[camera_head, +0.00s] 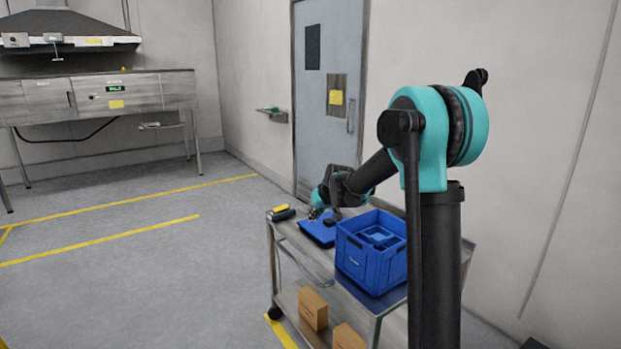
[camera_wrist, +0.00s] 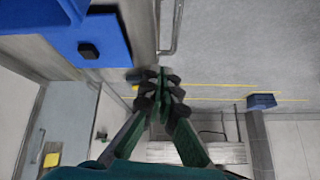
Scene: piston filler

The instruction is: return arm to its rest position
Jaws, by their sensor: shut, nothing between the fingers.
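My arm, teal and black, reaches over a metal cart (camera_head: 372,322) in the head view. My gripper (camera_head: 318,213) is at the arm's far end, small in that view, by a flat blue piece (camera_head: 318,232) on the cart top. In the wrist view the fingers of my gripper (camera_wrist: 160,84) come together at the tips, with nothing seen between them. Blue surfaces (camera_wrist: 105,28) with a small black block (camera_wrist: 88,50) fill the upper left there, apart from the fingers.
A blue crate (camera_head: 372,268) stands on the cart, right of my gripper. A yellow and black device (camera_head: 281,212) lies at the cart's left corner. Cardboard boxes (camera_head: 313,308) sit on the lower shelf. A grey door (camera_head: 328,150) is behind. Open floor lies left.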

